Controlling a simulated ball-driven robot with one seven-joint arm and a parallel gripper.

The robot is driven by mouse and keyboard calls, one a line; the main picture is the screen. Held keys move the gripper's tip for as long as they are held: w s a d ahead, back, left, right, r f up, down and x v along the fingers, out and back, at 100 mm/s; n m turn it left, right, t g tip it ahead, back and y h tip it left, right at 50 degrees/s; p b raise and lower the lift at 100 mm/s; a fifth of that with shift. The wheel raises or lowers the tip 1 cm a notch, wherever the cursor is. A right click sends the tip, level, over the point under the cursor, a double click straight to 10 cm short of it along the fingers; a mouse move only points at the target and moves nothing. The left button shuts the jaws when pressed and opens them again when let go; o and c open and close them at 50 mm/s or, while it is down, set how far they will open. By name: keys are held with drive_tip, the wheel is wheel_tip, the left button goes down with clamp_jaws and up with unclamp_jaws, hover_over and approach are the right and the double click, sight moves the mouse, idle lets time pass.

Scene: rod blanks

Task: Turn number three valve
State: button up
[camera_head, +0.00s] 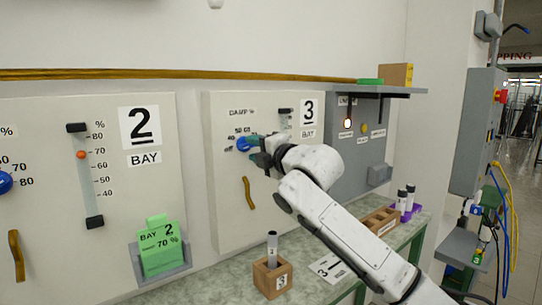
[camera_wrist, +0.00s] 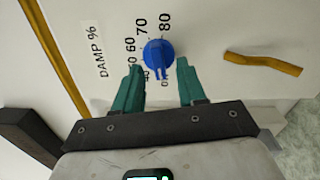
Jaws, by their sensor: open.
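The number three bay panel (camera_head: 228,180) is a white box on the wall with a "3 BAY" sign (camera_head: 309,115). Its blue valve knob (camera_head: 243,144) sits by a damp scale, and it also shows in the wrist view (camera_wrist: 158,52) with numbers around it. My gripper (camera_head: 259,150) is at the panel beside the knob. In the wrist view its two green fingers (camera_wrist: 158,85) are open, one to each side of the knob, with gaps visible. Whether the fingertips reach the panel, I cannot tell. My arm hides the panel's lower right part.
A brass handle (camera_head: 249,193) is on the panel below the knob. A bench (camera_head: 220,285) beneath holds a wooden block (camera_head: 272,278) with a rod and, at right, a wooden rack (camera_head: 380,221). The number two bay panel (camera_head: 100,200) is at left, with a green card (camera_head: 160,248).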

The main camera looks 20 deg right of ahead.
drive_tip(key=b+v, duration=0.1)
drive_tip(key=v, duration=0.8)
drive_tip(key=s+a+f+m+g+h, duration=0.15)
drive_tip(key=s+f+m, duration=0.35)
drive_tip(key=f, duration=0.6)
drive_tip(key=s+f+m+g+h+p, duration=0.1)
drive_tip(key=s+f+m+g, duration=0.2)
drive_tip(key=s+f+m, duration=0.55)
drive_tip(key=s+a+f+m+g+h, duration=0.1)
drive_tip(key=s+f+m+g, duration=0.15)
drive_tip(key=f, duration=1.15)
drive_tip(key=s+d+f+m+g, duration=0.2)
drive_tip(key=s+f, duration=0.3)
drive_tip(key=s, duration=0.6)
drive_tip(key=s+d+f+m+g+h, duration=0.1)
drive_tip(key=s+d+f+m+g, duration=0.1)
drive_tip(key=s+f, duration=0.4)
drive_tip(key=s+d+f+m+g+h+p, duration=0.1)
drive_tip(key=s+d+f+m+g, duration=0.2)
drive_tip(key=s, duration=1.3)
wheel_tip(320, 180, down, 3)
drive_tip(key=shift+s+f+m+g, duration=0.1)
drive_tip(key=shift+s+m+g, duration=0.2)
drive_tip(key=shift+m+g, duration=0.55)
